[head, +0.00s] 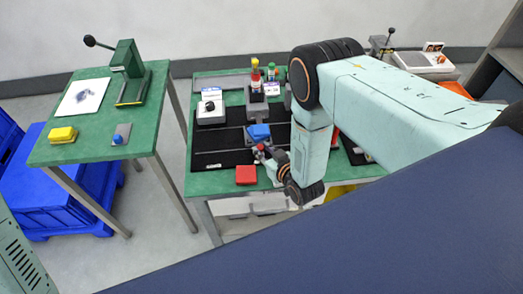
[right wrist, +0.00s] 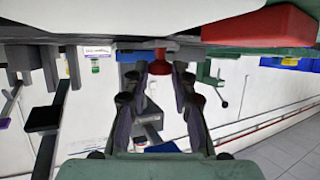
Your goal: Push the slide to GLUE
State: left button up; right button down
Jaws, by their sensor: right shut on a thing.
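The slide appears to be a small grey carriage with a blue block (head: 259,132) on it, at the middle of the dark board on the green bench. A red knob (head: 260,148) shows just in front of it; I cannot tell for sure that it belongs to the slide. My right gripper (head: 266,155) is at the knob, coming in from the right. A GLUE label cannot be read. My left gripper is out of view.
A red block (head: 246,175) lies on the bench's front edge, close to my right gripper. A white box with a black knob (head: 211,111) stands at left on the board. Bottles (head: 256,72) stand behind. Another green table (head: 88,140) is at left, across a floor gap.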

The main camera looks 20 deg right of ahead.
jog(key=c, duration=1.3)
grip_release()
jog(key=shift+o, duration=0.9)
jog(key=shift+s+r, duration=0.1)
jog(key=shift+s, duration=0.1)
jog(key=v, duration=1.1)
jog(key=shift+s+d, duration=0.15)
jog(key=shift+s, duration=0.1)
jog(key=shift+r, duration=0.1)
